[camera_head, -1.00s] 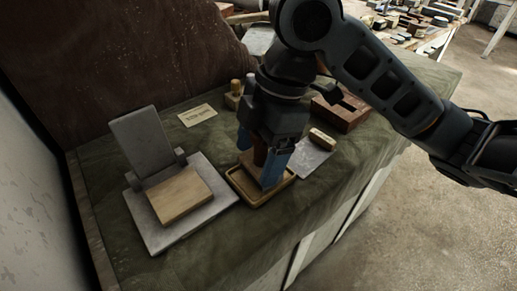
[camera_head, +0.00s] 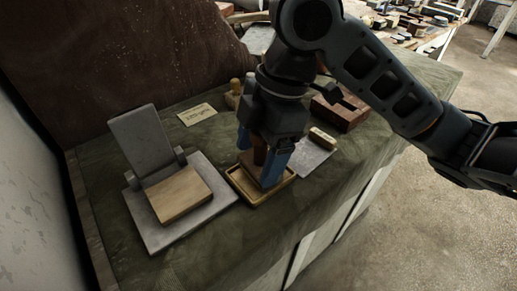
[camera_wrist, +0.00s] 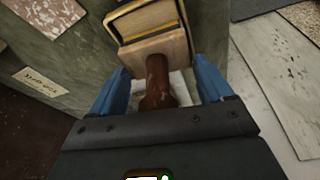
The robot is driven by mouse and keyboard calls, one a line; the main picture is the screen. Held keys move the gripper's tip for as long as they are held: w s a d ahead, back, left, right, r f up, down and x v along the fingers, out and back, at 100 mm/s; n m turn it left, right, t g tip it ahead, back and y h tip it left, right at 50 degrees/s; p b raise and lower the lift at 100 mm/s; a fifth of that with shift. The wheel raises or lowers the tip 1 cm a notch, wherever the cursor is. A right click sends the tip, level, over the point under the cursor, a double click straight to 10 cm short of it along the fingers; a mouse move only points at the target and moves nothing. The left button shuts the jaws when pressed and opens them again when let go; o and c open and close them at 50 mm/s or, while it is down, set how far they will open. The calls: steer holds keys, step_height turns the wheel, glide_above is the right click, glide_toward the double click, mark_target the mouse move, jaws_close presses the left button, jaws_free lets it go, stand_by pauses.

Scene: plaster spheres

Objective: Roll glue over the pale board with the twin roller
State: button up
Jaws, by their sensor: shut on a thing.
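My gripper (camera_head: 263,160) points down over a shallow wooden tray (camera_head: 252,200) in the head view. Its blue fingers are shut on the brown handle (camera_wrist: 158,80) of the twin roller. The roller's pale wooden head (camera_wrist: 152,52) shows beyond the fingers in the wrist view. In the head view the tool is mostly hidden by my fingers, and I cannot tell whether it touches the tray floor. The pale board (camera_head: 180,194) lies flat on a grey slab, left of the tray and apart from my gripper.
The grey slab (camera_head: 150,233) carries an upright grey plate (camera_head: 142,143) behind the board. A small card (camera_head: 197,114) lies further back. Right of the tray are a grey sheet with a wooden-backed block (camera_head: 322,138) and a reddish-brown box (camera_head: 340,112). The green cloth in front is clear.

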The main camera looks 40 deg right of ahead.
mark_target(254, 133)
stand_by(0.4)
steer(key=shift+r+p, duration=2.9)
steer(key=shift+r, duration=0.65)
steer(key=shift+f, duration=0.1)
step_height(254, 133, down, 7)
steer(key=b, duration=0.5)
steer(key=shift+b, duration=0.4)
steer(key=shift+f, duration=0.2)
step_height(254, 133, up, 8)
steer(key=p, duration=0.6)
steer(key=shift+f, duration=0.2)
steer(key=shift+c, duration=0.6)
